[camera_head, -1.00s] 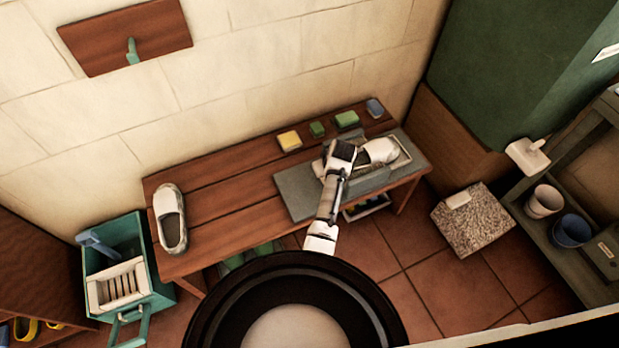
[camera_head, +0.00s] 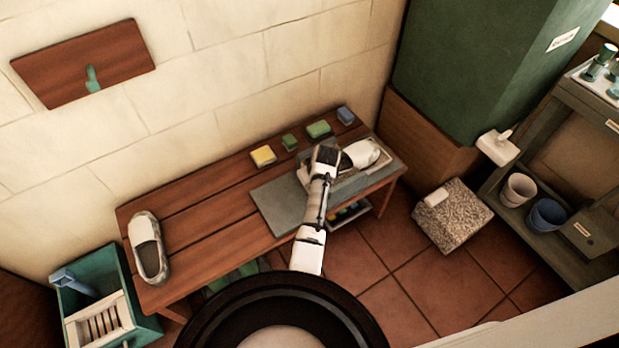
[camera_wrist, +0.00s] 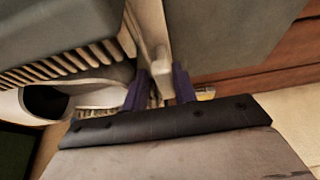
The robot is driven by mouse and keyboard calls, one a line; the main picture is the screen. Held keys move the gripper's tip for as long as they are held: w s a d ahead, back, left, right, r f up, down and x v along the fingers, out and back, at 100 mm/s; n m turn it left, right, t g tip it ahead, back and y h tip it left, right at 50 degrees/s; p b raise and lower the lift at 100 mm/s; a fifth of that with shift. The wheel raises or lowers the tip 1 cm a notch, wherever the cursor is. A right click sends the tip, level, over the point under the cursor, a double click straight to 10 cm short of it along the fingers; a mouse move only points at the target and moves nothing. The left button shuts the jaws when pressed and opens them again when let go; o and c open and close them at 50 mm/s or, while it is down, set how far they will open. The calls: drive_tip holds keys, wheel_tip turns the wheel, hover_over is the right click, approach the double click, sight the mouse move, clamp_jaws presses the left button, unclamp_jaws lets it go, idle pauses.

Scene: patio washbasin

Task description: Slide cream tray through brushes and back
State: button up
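The cream tray (camera_head: 389,158) lies on the grey station (camera_head: 275,206) at the bench's right end. A white shoe (camera_head: 362,152) rests on it. My gripper (camera_head: 324,158) is at the tray's left end in the head view, with its fingertips hidden from above. In the wrist view my gripper's purple fingers (camera_wrist: 161,88) stand either side of the tray's cream upright handle (camera_wrist: 153,45) and appear shut on it. The shoe (camera_wrist: 45,102) also shows there, beside pale brush bristles (camera_wrist: 75,62) under a grey block. The brushes are mostly hidden in the head view.
A yellow sponge (camera_head: 263,155), green blocks (camera_head: 318,130) and a blue block (camera_head: 345,115) line the bench's back edge. Another shoe (camera_head: 148,246) stands at the bench's left end. A green crate (camera_head: 142,328) is at lower left. The bench middle is clear.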

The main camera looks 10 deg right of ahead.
drive_tip(key=v, duration=1.3)
drive_tip(key=shift+r, duration=0.4)
